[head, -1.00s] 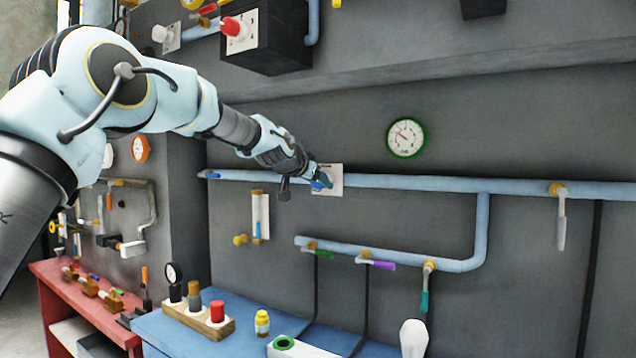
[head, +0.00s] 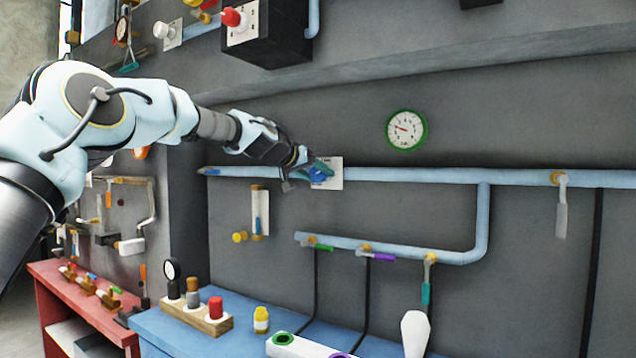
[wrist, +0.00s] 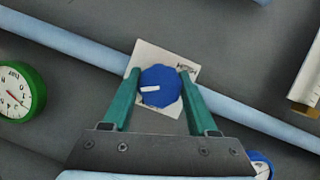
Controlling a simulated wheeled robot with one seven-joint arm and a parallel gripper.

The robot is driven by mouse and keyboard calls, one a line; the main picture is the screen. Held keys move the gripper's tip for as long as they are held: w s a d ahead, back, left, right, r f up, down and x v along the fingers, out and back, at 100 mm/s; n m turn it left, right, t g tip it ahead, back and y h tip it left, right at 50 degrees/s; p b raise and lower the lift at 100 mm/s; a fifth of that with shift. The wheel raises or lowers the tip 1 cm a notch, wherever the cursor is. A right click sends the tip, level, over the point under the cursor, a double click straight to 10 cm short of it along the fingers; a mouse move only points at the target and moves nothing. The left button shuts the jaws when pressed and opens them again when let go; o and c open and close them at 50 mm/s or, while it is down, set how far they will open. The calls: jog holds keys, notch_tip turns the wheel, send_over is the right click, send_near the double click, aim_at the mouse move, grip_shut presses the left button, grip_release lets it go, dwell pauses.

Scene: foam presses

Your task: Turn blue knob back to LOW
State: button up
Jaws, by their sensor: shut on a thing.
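The blue knob (wrist: 160,90) sits on a white square plate (wrist: 147,62) on the wall pipe. The plate also shows in the head view (head: 336,174), with the knob (head: 319,176) partly covered by my gripper. My gripper (wrist: 158,84) is shut on the knob, with one teal finger on each side of it. In the head view my gripper (head: 322,170) reaches the plate from the left. The knob's white pointer mark points left in the wrist view. Dark lettering shows at the plate's upper right there, too small to read surely.
A light blue pipe (head: 420,181) runs along the grey wall behind the plate. A green-rimmed gauge (head: 407,130) hangs to the upper right. Below are a lower pipe with several coloured valve handles and a blue bench (head: 165,329). A black box (head: 270,38) juts out above.

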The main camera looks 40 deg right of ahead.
jog(key=n+g+b, duration=0.1)
jog(key=n, duration=0.1)
jog(key=n+g+h+b, duration=0.1)
jog(key=n+b, duration=0.1)
jog(key=shift+f+n+g+h+b, duration=0.15)
jog(key=shift+n+g+h+b, duration=0.15)
jog(key=shift+g, duration=0.1)
jog(key=shift+n+g+h+b, duration=0.3)
jog(key=shift+n+h+b, duration=0.1)
jog(key=shift+n+b, duration=0.55)
jog(key=shift+n+g+h+b, duration=0.35)
jog(key=shift+n+b, duration=0.5)
jog(key=shift+n, duration=0.4)
jog(key=o, duration=1.4)
jog(key=shift+r, duration=0.2)
jog(key=shift+w+a+r+b, duration=0.15)
jog(key=shift+a+b, duration=0.75)
jog(key=shift+a, duration=0.9)
jog(key=shift+w+a+r+b, duration=0.1)
jog(key=shift+w+a+b, duration=0.2)
jog(key=shift+a+b, duration=1.05)
jog(key=shift+w+a+r+b, duration=0.15)
jog(key=shift+a+b, duration=0.3)
jog(key=shift+a, duration=1.75)
